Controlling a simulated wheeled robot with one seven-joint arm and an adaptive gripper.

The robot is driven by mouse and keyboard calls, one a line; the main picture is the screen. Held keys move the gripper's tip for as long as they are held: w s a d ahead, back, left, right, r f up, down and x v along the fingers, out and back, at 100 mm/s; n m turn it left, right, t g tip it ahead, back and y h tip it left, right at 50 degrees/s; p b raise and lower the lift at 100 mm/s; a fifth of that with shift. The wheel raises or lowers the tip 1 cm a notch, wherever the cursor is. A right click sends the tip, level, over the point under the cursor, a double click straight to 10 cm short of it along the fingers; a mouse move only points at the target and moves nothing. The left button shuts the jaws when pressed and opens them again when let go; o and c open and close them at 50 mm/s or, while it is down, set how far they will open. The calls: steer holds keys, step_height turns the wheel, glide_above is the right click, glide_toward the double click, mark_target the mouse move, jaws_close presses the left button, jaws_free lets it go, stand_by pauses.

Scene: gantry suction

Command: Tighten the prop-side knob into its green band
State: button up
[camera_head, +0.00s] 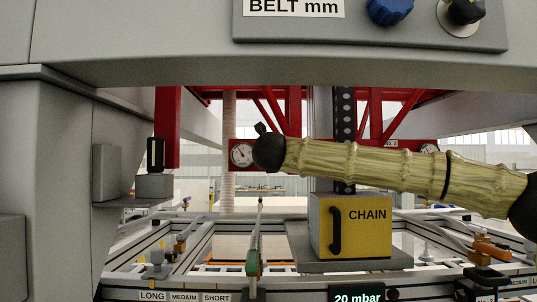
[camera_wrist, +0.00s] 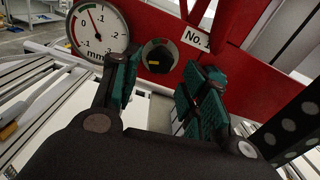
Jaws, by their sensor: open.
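In the wrist view, a round dark knob (camera_wrist: 158,55) with a yellow mark sits on the red beam (camera_wrist: 190,88). In the head view my dark wrist hides the beam right of the gauge (camera_head: 241,153).
A "No. 1" label (camera_wrist: 195,39) is right of the knob. A perforated dark post (camera_wrist: 290,128) rises at right. A yellow CHAIN box (camera_head: 362,235) stands below my arm. A grey overhead panel (camera_head: 330,22) with knobs spans the top.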

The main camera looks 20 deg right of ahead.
steer(key=p+x, duration=0.1)
steer(key=x, duration=0.4)
steer(key=shift+w+d+p, duration=0.15)
steer(key=shift+w+p, duration=0.05)
steer(key=shift+p, duration=0.1)
steer(key=shift+c, duration=0.4)
steer(key=c, duration=0.7)
